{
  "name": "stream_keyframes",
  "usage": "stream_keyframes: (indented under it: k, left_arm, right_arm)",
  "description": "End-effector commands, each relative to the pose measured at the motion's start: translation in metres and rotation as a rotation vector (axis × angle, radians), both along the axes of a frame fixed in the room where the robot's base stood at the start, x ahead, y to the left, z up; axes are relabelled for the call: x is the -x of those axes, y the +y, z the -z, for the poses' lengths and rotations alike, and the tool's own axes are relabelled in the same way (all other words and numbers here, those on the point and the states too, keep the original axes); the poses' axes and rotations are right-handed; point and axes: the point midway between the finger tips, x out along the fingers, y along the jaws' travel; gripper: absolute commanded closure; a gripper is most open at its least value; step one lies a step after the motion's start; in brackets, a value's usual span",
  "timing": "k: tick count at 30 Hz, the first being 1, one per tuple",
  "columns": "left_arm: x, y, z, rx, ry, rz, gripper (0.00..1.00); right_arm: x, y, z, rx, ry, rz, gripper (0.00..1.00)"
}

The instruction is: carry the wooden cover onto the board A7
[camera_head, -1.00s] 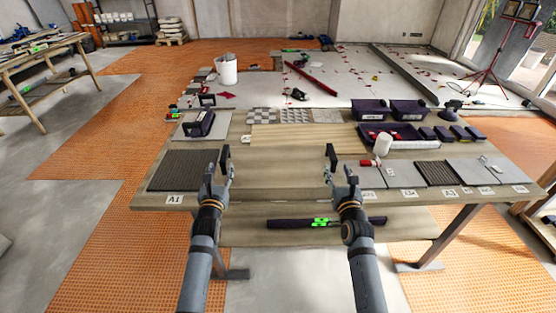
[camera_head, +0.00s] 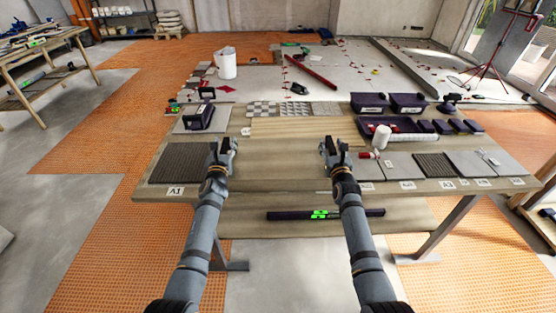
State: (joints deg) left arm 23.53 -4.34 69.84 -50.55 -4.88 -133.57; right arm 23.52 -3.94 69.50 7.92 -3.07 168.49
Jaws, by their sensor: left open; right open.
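A light wooden panel with lengthwise grain (camera_head: 305,130), which looks like the wooden cover, lies flat in the middle of the worktable (camera_head: 275,185). A small white label (camera_head: 246,131) stands at its left edge, too small to read surely, so I cannot tell which board is A7. My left gripper (camera_head: 222,148) is open and empty, over the table just left of the panel's near end. My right gripper (camera_head: 334,150) is open and empty near the panel's front right corner. Neither visibly touches the panel.
A dark ribbed board (camera_head: 180,163) lies at the left by label A1. Grey and ribbed boards (camera_head: 435,166) line the right front. A white bottle (camera_head: 382,136), dark bins (camera_head: 408,103) and patterned tiles (camera_head: 295,109) stand behind. A level (camera_head: 325,214) lies on the lower shelf.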

Motion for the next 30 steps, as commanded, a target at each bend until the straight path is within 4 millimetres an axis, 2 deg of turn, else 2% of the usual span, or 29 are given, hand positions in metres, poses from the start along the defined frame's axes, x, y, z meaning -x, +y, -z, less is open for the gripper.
stream_keyframes:
  k: [13,23,24,30]
  left_arm:
    - [-0.0058,0.0002,0.0,0.0,0.0,0.001,0.53]
    - [-0.0057,0.0002,0.0,0.0,0.001,0.001,0.98]
    - [-0.0057,0.0002,0.0,0.0,0.001,0.001,1.0]
    - [-0.0056,0.0002,0.0001,0.0,0.001,0.001,1.0]
  right_arm:
    - [-0.0058,0.0001,0.0,0.0,0.0,0.0,0.53]
    - [-0.0056,0.0001,0.0,0.0,0.001,0.0,0.98]
    - [-0.0056,0.0001,0.0,0.0,0.001,0.0,1.0]
    - [-0.0056,0.0001,0.0001,0.0,0.001,0.0,1.0]
